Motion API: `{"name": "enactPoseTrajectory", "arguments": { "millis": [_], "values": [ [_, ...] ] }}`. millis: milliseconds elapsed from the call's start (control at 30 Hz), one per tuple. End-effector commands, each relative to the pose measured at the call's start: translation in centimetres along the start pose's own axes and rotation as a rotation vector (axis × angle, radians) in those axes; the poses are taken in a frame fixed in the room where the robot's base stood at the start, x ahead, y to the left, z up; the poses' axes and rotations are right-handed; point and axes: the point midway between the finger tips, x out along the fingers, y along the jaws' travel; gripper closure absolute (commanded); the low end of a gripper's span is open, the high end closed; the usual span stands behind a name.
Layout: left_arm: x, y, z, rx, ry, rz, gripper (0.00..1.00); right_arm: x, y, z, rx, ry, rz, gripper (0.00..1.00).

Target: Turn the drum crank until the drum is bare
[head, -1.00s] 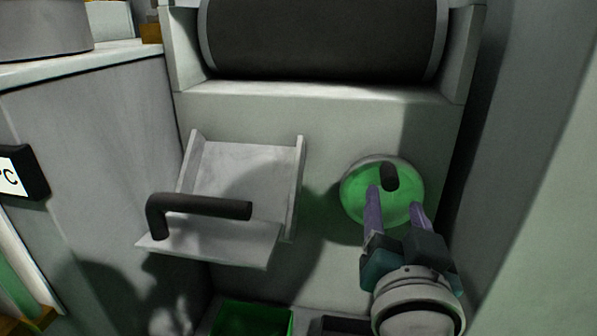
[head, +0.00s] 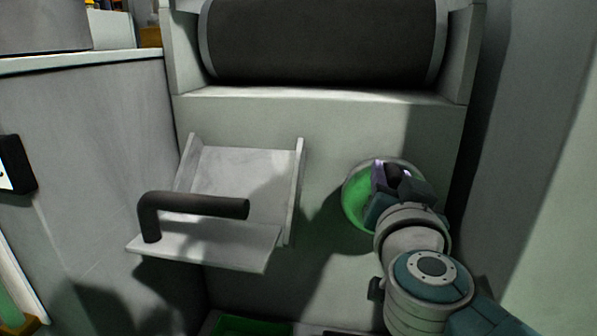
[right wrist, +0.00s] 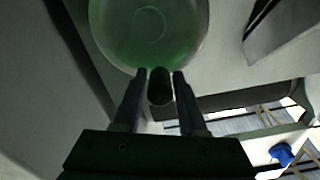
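The drum (head: 325,40) is a wide dark grey cylinder between pale end walls at the top of the head view. The drum crank is a green disc (head: 356,200) with a dark knob (head: 393,172), on the machine's front face below the drum. My right gripper (head: 394,174) is at the crank, and its hand hides much of the disc. In the right wrist view, the dark knob (right wrist: 160,87) stands between my two fingers (right wrist: 160,76), with narrow gaps beside it. The disc (right wrist: 150,28) lies just beyond the fingertips. My left gripper is not in view.
A pale sloped chute (head: 240,180) juts out left of the crank, with a dark bent bar handle (head: 195,206) in front of it. A green bin (head: 250,327) shows at the bottom edge. A grey wall (head: 540,170) stands to the right.

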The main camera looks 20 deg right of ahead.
Motion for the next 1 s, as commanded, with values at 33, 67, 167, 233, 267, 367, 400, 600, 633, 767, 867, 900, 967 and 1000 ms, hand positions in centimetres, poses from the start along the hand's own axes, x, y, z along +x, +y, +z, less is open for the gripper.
{"name": "enactPoseTrajectory", "arguments": {
  "millis": [33,67,167,233,267,367,400,600,633,767,867,900,967,1000],
  "values": [
    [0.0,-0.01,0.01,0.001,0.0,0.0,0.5,-0.01,0.01,0.01,0.0,0.0,0.0,0.66],
    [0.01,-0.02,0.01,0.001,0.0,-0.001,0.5,-0.02,0.01,0.01,0.0,0.0,0.0,0.69],
    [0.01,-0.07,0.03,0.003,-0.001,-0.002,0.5,-0.02,0.01,0.02,0.0,0.0,0.0,0.81],
    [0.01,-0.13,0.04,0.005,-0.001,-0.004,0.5,-0.02,0.01,0.02,0.0,0.0,0.0,0.89],
    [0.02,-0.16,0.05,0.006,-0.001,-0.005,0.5,-0.02,0.01,0.02,0.0,0.0,0.0,0.92],
    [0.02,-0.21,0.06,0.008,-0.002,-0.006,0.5,-0.03,0.01,0.03,0.0,0.0,0.0,1.0],
    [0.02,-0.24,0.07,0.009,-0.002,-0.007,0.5,-0.03,0.01,0.03,0.0,0.0,0.0,1.0],
    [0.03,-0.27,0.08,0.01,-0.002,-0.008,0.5,-0.03,0.02,0.03,0.0,0.0,0.0,1.0],
    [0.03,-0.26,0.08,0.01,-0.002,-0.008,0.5,-0.03,0.02,0.03,0.0,0.0,0.0,1.0],
    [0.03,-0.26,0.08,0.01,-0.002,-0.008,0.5,-0.03,0.02,0.04,0.0,0.0,0.0,1.0],
    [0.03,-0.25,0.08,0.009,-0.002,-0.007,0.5,-0.03,0.02,0.04,0.0,0.0,0.0,1.0],
    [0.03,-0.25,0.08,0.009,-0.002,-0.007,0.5,-0.03,0.02,0.04,0.0,0.0,0.0,1.0],
    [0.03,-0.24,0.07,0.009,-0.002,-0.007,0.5,-0.03,0.03,0.04,0.0,0.0,0.001,1.0],
    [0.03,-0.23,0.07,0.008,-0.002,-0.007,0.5,-0.03,0.03,0.04,0.0,0.0,0.001,1.0]
  ]
}}
